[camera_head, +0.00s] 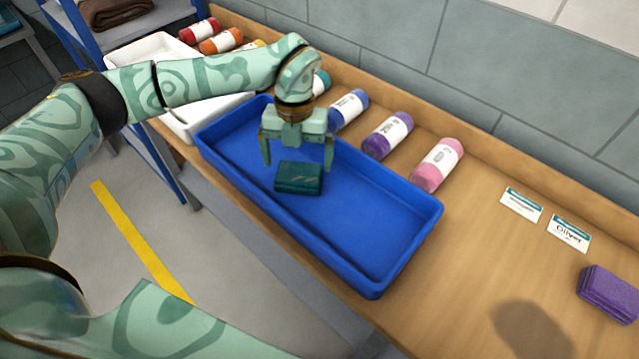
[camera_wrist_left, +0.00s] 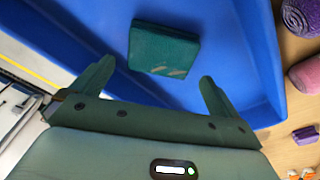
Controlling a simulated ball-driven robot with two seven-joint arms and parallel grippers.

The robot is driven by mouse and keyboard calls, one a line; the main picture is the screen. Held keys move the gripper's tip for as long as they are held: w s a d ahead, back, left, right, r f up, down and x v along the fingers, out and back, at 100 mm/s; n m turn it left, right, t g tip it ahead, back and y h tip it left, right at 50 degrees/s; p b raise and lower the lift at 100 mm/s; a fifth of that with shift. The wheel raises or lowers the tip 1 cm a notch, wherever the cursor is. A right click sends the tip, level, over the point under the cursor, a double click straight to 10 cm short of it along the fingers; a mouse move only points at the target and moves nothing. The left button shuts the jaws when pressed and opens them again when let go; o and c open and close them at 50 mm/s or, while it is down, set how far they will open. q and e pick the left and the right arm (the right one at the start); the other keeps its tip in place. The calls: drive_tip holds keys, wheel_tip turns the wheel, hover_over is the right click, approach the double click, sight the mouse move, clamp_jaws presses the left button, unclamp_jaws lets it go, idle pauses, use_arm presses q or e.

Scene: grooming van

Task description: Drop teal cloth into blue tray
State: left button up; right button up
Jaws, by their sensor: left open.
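The teal cloth (camera_head: 299,179) is a folded dark block within the blue tray (camera_head: 345,225), left of the tray's middle. I cannot tell whether it lies flat on the tray floor or is just above it. My left gripper (camera_head: 298,166) is above the tray, pointing down, with its fingers spread and nothing between them. In the left wrist view the cloth (camera_wrist_left: 164,50) shows beyond the open fingertips (camera_wrist_left: 157,70), apart from both, with the blue tray (camera_wrist_left: 222,35) around it. My right gripper is out of view.
Several bottles, including a purple one (camera_head: 387,135) and a pink one (camera_head: 437,165), lie along the back of the wooden bench (camera_head: 455,260). A white tray (camera_head: 165,50) is at the left. Two label cards (camera_head: 568,233) and a purple cloth (camera_head: 608,293) are at the right.

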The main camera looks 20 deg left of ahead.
use_arm(q)
wheel_tip(320, 180, up, 16)
drive_tip(key=w+p, duration=0.2)
drive_tip(key=shift+a+p, duration=0.3)
drive_tip(key=shift+p, duration=0.05)
drive_tip(key=shift+s+f, duration=0.1)
